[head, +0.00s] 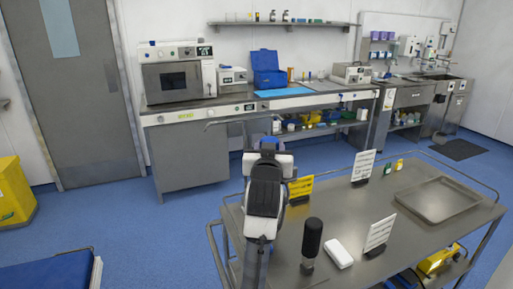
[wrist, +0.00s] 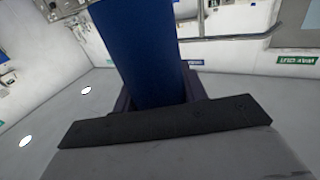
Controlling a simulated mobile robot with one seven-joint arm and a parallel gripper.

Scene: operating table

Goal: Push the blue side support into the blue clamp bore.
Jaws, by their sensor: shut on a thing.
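In the wrist view, a broad blue piece, which looks like the blue side support (wrist: 140,50), rises from between the dark jaws of my gripper (wrist: 160,97). The jaws are shut on its lower part, and its upper end runs out of the picture. In the head view my arm stands upright in the middle and covers what lies behind it.
A workbench (head: 185,117) stands along the back wall. Blue floor (head: 140,225) lies open at left.

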